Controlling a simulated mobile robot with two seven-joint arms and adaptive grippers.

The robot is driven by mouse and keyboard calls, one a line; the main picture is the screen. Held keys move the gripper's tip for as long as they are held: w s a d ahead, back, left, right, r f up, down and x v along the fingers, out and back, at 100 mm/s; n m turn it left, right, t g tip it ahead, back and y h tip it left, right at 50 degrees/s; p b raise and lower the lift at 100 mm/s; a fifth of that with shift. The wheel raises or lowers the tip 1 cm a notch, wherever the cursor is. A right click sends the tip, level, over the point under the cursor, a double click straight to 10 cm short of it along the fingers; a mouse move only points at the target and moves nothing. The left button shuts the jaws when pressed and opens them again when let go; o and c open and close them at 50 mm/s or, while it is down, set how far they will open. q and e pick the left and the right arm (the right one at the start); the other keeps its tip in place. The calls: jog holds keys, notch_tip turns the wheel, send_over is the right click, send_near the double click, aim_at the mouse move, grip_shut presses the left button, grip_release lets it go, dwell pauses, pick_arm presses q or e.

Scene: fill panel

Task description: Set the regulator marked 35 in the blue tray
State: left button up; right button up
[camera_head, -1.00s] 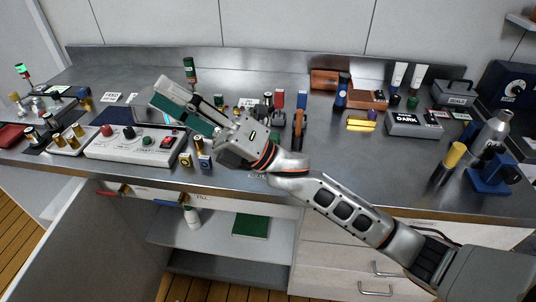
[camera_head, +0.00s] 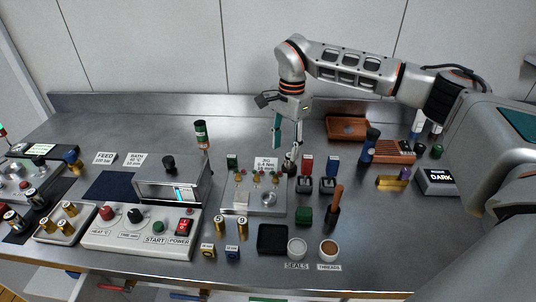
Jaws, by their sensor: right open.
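My right gripper (camera_head: 286,136) points down, open and apparently empty, just behind the right side of a small metal panel (camera_head: 234,196) with gauges and a round dial. Two brass cylinders (camera_head: 218,226) marked 9 stand in front of the panel. Several more brass cylinders (camera_head: 68,209) stand in a pale tray at the left; their marks are too small to read. No mark 35 is readable on anything. A dark blue flat rectangle (camera_head: 111,187), perhaps the blue tray, lies empty at the left. My left gripper is out of view.
A silver box (camera_head: 170,186) stands beside the blue rectangle, with a white control box (camera_head: 140,232) in front. A black square tray (camera_head: 272,239), cups marked SEALS (camera_head: 296,250) and THREADS (camera_head: 328,250), and red and blue capped items (camera_head: 305,172) crowd the middle.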

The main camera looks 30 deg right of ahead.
aim_at(290, 163)
jog(key=shift+w+d+r+h, duration=0.15)
jog(key=shift+w+d, duration=0.05)
jog(key=shift+d, duration=0.25)
jog(key=shift+w+d+r+h, duration=0.1)
jog(key=shift+w+d+h, duration=0.05)
jog(key=shift+d, duration=0.25)
jog(key=shift+d+f, duration=0.15)
jog(key=shift+f, duration=0.1)
notch_tip(290, 163, down, 2)
jog(key=shift+d+f, duration=0.1)
jog(key=shift+f, duration=0.15)
jog(key=shift+w+d+f+p, duration=0.15)
jog(key=shift+f+p, duration=0.35)
jog(key=shift+f, duration=1.8)
grip_shut()
